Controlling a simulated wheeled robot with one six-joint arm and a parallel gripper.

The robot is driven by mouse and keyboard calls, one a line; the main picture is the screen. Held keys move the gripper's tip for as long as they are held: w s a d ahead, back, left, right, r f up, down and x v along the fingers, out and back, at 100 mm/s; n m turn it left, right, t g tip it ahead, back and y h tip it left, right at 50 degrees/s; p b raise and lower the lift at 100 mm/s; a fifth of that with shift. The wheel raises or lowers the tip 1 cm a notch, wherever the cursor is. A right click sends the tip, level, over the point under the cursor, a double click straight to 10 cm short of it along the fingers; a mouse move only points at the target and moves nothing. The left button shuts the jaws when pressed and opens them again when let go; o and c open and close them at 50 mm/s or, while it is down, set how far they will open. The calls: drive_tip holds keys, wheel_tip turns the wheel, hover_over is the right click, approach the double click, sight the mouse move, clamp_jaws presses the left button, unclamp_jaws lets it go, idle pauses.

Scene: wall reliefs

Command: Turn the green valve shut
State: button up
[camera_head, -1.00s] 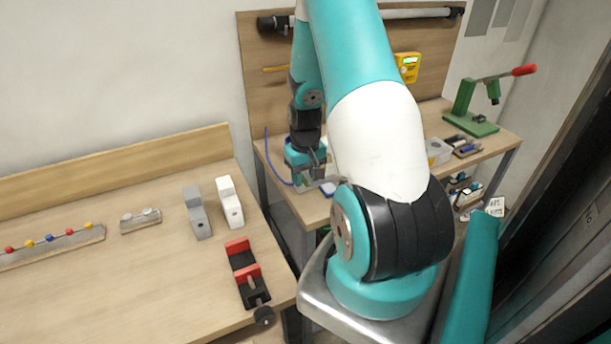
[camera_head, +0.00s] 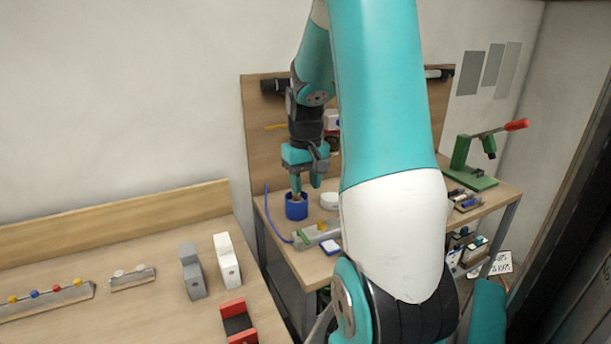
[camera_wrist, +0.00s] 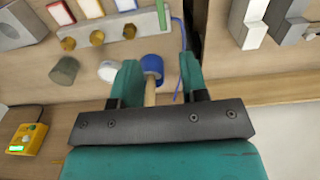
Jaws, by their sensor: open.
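A grey metal block (camera_head: 318,234) stands on the far bench, with a narrow green piece (camera_head: 303,236) at its left end. In the wrist view the block (camera_wrist: 112,28) shows several brass hex fittings, and the green piece (camera_wrist: 161,15) sits upright at its end. It may be the green valve's handle; I cannot tell its turn position. My gripper (camera_head: 306,188) points down over a blue cup (camera_head: 296,207), behind the block. In the wrist view my gripper (camera_wrist: 157,65) is open, with the blue cup (camera_wrist: 151,66) and a wooden stick (camera_wrist: 150,93) seen between its fingers.
A white round piece (camera_head: 329,201) stands right of the cup. A blue cable (camera_head: 270,220) runs along the bench's left edge. A green press (camera_head: 472,170) with a red-tipped lever stands at the right. The near bench (camera_head: 120,270) holds blocks and a red clamp (camera_head: 238,322). My arm hides the middle.

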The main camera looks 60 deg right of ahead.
drive_tip(key=shift+r, duration=1.2)
drive_tip(key=w+a+r+n+t, duration=0.15)
drive_tip(key=w+a+n, duration=0.25)
drive_tip(key=a, duration=0.9)
drive_tip(key=s+a+r+n+y, duration=0.2)
drive_tip(key=s+a+n, duration=0.2)
drive_tip(key=a, duration=0.9)
drive_tip(key=s+a+r+n+g+y, duration=0.1)
drive_tip(key=s+a+n, duration=0.4)
drive_tip(key=s+a, duration=0.5)
drive_tip(key=a+y, duration=0.1)
drive_tip(key=a, duration=0.3)
drive_tip(key=shift+r, duration=0.4)
drive_tip(key=shift+g, duration=0.25)
